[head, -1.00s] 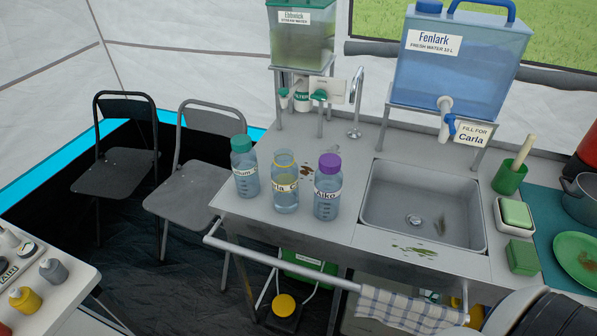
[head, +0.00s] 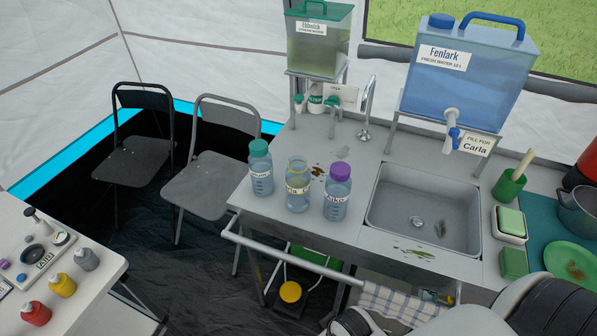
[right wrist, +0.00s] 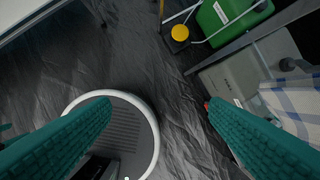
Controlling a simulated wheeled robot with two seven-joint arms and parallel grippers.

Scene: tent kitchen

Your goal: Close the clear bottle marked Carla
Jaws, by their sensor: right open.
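The clear bottle marked Carla (head: 298,189) stands upright on the metal counter, between the other two bottles. Its mouth has a yellowish rim and shows no cap. To its left is a bottle with a green cap (head: 260,172). To its right is the Aiko bottle with a purple cap (head: 337,195). My right gripper (right wrist: 158,102) is open and empty, above the dark floor in the right wrist view. It is well away from the bottles. My left gripper is not in view.
The sink (head: 425,210) is right of the bottles, with a towel rail (head: 290,252) along the counter front. A yellow disc (head: 290,291) sits below the counter. The left table (head: 75,310) holds small coloured bottles. Two chairs stand behind. The green (head: 320,45) and blue (head: 465,85) tanks stand at the back.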

